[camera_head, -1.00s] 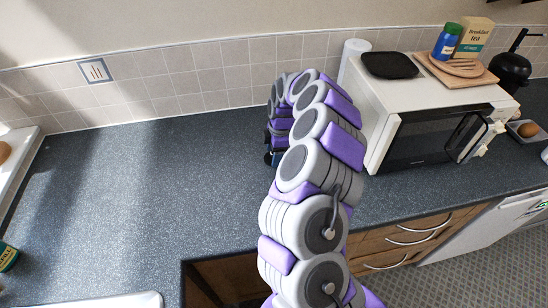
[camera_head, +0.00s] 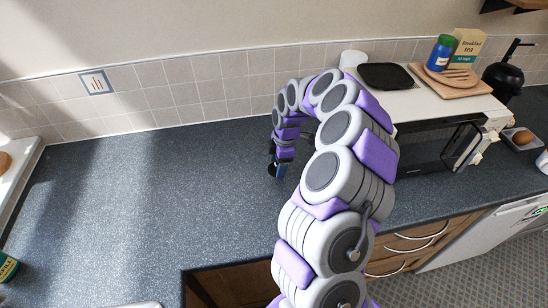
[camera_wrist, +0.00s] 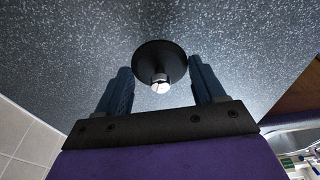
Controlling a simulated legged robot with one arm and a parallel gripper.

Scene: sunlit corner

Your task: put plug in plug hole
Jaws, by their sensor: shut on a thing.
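The plug (camera_wrist: 148,55) is a black disc with a shiny metal stub, seen between the blue fingers in the wrist view. My gripper (camera_wrist: 159,66) is shut on it, though the disc hides where the fingers touch it. In the head view my gripper (camera_head: 279,171) points down over the dark speckled worktop, left of the microwave; a dark round edge shows by its fingers. Its height above the worktop is hard to tell. The plug hole does not show in either view.
A white microwave (camera_head: 425,104) with a black tray (camera_head: 387,75) on top stands right of my arm. The speckled worktop (camera_head: 160,190) is clear to the left. A pale rim (camera_head: 135,304) shows at the bottom edge. The tiled wall (camera_head: 190,95) runs behind.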

